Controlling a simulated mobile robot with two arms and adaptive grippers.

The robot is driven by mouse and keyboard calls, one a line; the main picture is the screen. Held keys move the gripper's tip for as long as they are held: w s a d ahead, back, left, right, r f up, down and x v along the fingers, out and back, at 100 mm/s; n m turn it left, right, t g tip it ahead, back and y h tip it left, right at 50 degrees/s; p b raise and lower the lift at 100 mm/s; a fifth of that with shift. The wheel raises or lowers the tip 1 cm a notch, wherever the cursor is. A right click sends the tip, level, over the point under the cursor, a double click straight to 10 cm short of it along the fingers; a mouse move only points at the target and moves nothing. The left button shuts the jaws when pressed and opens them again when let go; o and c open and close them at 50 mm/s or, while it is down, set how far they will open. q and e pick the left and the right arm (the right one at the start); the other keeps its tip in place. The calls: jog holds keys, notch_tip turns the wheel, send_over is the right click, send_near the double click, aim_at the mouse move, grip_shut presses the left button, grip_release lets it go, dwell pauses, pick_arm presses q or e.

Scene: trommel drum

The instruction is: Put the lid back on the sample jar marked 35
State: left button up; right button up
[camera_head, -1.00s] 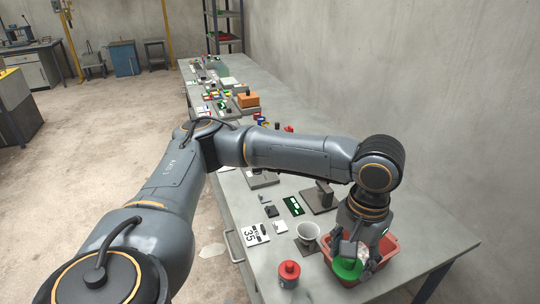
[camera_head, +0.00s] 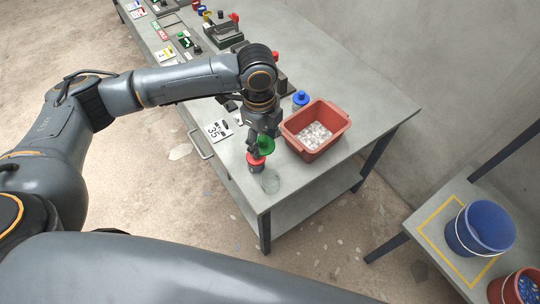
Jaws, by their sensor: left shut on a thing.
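My left gripper (camera_head: 254,142) is over the near end of the grey table. It is shut on a round green piece that looks like a lid (camera_head: 266,145); the fingers partly hide it. A jar with a red top (camera_head: 255,164) stands just below the gripper in the picture; I cannot tell whether they touch. A clear, open-looking jar (camera_head: 270,182) stands by the near table edge. I can read no number on either jar. My right gripper is not in view.
A red tray of pale pieces (camera_head: 316,130) stands right of the gripper, with a blue-topped jar (camera_head: 300,98) behind it. More items crowd the table's far part. A lower stand at right holds a blue bucket (camera_head: 481,229). The table's right corner is clear.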

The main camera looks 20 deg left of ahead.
pick_arm(q)
notch_tip(320, 180, down, 12)
jog(key=s+d+m, duration=0.1)
jog(key=d+m, duration=0.1)
jog(key=m, duration=1.7)
jog(key=shift+f+p, duration=0.15)
jog(key=shift+p, duration=0.3)
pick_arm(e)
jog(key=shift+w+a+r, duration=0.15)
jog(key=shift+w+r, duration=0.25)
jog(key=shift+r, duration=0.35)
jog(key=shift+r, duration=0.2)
pick_arm(q)
jog(key=shift+f, duration=0.2)
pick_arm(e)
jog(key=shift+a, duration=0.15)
pick_arm(q)
jog(key=shift+f, duration=0.45)
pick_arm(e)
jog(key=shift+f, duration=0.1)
